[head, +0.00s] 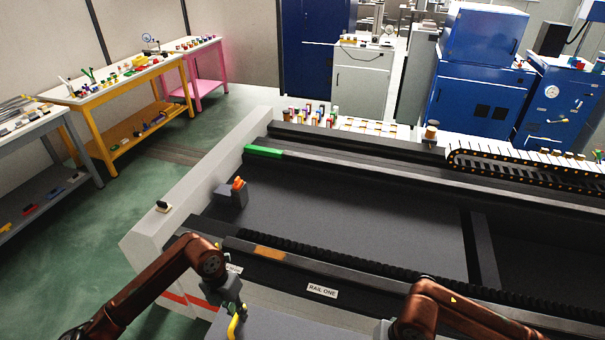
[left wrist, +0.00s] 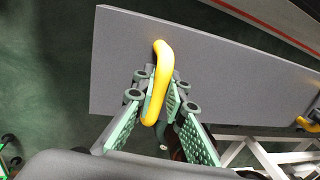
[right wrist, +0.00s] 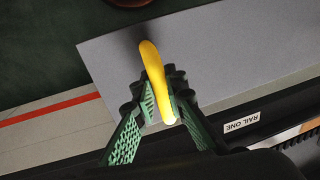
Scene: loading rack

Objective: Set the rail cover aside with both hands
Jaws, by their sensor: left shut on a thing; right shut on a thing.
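The rail cover is a flat grey panel (head: 275,325) with yellow handles, at the bottom edge of the head view in front of the rail bed. In the left wrist view its grey face (left wrist: 225,70) shows with one handle (left wrist: 163,60) between my left gripper's green fingers (left wrist: 160,112). A second yellow handle (left wrist: 306,123) shows at the right edge. My left gripper (head: 232,308) is shut on its handle. In the right wrist view my right gripper (right wrist: 162,112) is shut on a yellow handle (right wrist: 152,65) of the panel (right wrist: 215,50). The head view hides most of the right gripper.
The long rail bed (head: 340,215) lies just beyond the panel, with a RAIL ONE label (head: 322,291) on its near side. Green floor (head: 90,235) is open at the left. A yellow workbench (head: 120,90) and a grey one (head: 50,135) stand farther left.

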